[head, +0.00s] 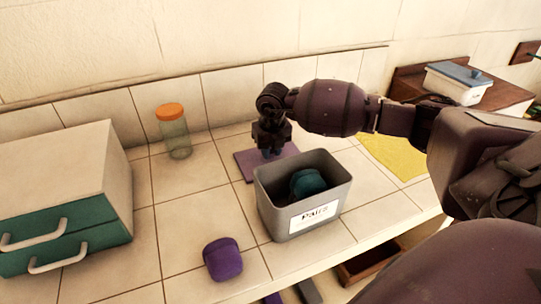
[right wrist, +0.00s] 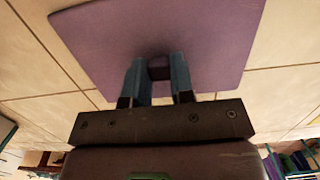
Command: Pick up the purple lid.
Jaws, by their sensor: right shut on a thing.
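The purple lid (head: 246,166) is a flat square plate near the back of the tiled counter, behind the grey bin, which hides part of it. In the right wrist view the lid (right wrist: 215,40) fills the top, with a small dark knob (right wrist: 159,68) at its middle. My right gripper (head: 269,152) is over the lid, pointing down. In the right wrist view its two blue-grey fingers (right wrist: 159,75) are closed on the knob from both sides. I cannot tell whether the lid is clear of the tiles. My left gripper is not in view.
A labelled grey bin (head: 273,214) with a teal thing (head: 307,182) inside stands just in front. A jar with orange cap (head: 174,132), a drawer box (head: 65,190), a purple rounded case (head: 222,259) and a yellow cloth (head: 397,157) lie around. Bare tiles lie left of the lid.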

